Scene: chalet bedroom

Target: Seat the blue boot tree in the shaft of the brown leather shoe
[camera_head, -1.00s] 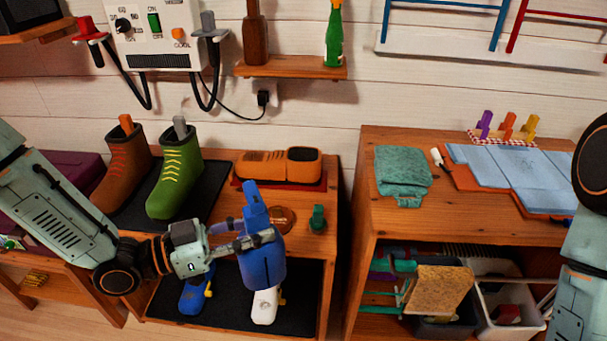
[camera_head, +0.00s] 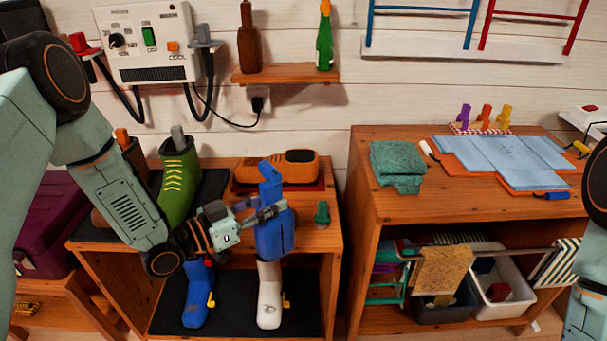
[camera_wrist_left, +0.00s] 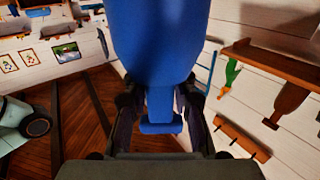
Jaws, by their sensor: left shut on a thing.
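My left gripper (camera_head: 262,215) is shut on the blue boot tree (camera_head: 274,236), gripping its narrow neck with the handle upward and the broad body hanging below. The held tree also fills the upper middle of the left wrist view (camera_wrist_left: 160,50). In the head view it hangs in front of the cabinet's top edge, above the white boot. A low tan-brown shoe (camera_head: 301,160) lies on a red mat behind the tree, partly covered by it. A brown boot (camera_head: 136,155) holding an orange tree (camera_head: 122,138) is mostly hidden behind my left arm. My right gripper is out of view.
A green boot (camera_head: 177,178) with a grey tree stands on a black mat on the cabinet. A blue boot (camera_head: 196,300) and a white boot (camera_head: 268,305) stand on the lower shelf. A small green object (camera_head: 321,213) is right of the held tree. A second cabinet (camera_head: 365,205) stands right.

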